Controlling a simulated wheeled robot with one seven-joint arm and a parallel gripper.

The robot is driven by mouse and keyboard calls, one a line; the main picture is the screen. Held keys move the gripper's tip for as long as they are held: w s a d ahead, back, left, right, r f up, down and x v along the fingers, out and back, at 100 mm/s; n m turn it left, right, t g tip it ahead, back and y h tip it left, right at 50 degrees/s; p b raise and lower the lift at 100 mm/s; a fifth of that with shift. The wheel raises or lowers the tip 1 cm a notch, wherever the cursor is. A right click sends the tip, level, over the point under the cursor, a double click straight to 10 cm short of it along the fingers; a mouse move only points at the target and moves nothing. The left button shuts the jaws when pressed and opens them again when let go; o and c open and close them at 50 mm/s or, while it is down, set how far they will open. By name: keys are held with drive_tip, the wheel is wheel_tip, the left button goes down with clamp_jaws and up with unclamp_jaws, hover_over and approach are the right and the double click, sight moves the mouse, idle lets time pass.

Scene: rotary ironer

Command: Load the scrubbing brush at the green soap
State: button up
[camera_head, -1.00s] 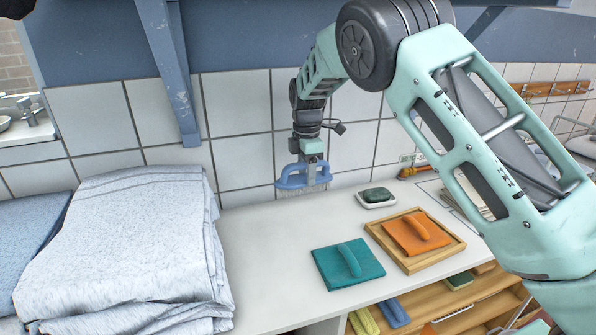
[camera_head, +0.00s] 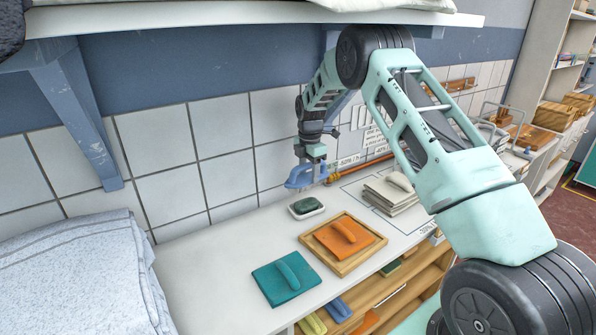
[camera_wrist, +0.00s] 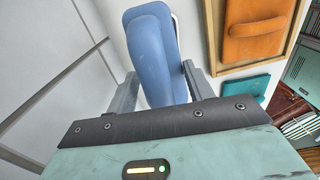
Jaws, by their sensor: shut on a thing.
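My gripper (camera_head: 314,160) is shut on the handle of a blue scrubbing brush (camera_head: 300,178), held in the air near the tiled wall. In the wrist view the brush (camera_wrist: 155,55) sits between my gripper's fingers (camera_wrist: 160,90). The dark green soap (camera_head: 306,206) lies in a white dish (camera_head: 295,216) on the counter. In the head view the brush appears just above the soap, apart from it; its exact height I cannot tell. The soap is not visible in the wrist view. The brush's bristles are mostly hidden.
An orange float in a wooden tray (camera_head: 375,257) and a teal float (camera_head: 284,279) lie right and in front of the dish. A cloth stack (camera_head: 391,194) is farther right, folded fabric (camera_head: 80,280) at left. The tiled wall (camera_head: 225,172) stands close behind.

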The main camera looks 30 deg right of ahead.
sight(309, 187)
drive_tip(key=shift+d+r, duration=0.15)
drive_tip(key=shift+r, duration=0.15)
drive_tip(key=shift+d+f, duration=0.1)
drive_tip(key=shift+f, duration=0.35)
drive_tip(key=shift+f+b, duration=1.8)
drive_tip(key=shift+f, duration=0.8)
drive_tip(key=shift+f, duration=0.6)
drive_tip(key=shift+r+p, duration=1.95)
drive_tip(key=shift+r, duration=1.75)
